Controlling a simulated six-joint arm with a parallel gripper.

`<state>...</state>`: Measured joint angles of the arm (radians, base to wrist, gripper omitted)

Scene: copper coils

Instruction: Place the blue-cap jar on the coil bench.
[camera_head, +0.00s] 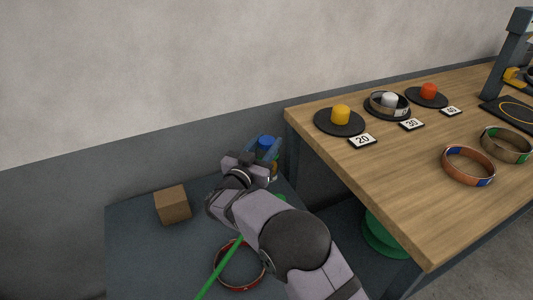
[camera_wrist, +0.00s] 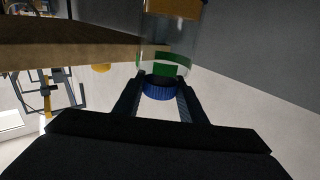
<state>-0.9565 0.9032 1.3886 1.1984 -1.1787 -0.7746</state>
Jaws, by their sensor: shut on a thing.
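The blue-cap jar (camera_head: 266,142) is in my gripper (camera_head: 262,156), left of the bench's near-left corner in the head view. In the wrist view, which looks upside down, my gripper (camera_wrist: 162,98) is shut on its blue cap (camera_wrist: 160,91). The clear jar body with a green band (camera_wrist: 165,68) and orange-brown contents shows there. In the head view the jar body is mostly hidden by my gripper. The coil bench (camera_head: 375,178) is a wooden table at the right, and its edge (camera_wrist: 80,48) shows in the wrist view. The jar is apart from the bench top.
Yellow, white and red pegs on black discs stand along the bench's back, with number cards before them. Copper (camera_head: 468,166) and olive (camera_head: 507,144) coils lie farther right. The bench's left front is clear. A lower dark surface holds a brown cube (camera_head: 172,205) and red coil (camera_head: 239,266).

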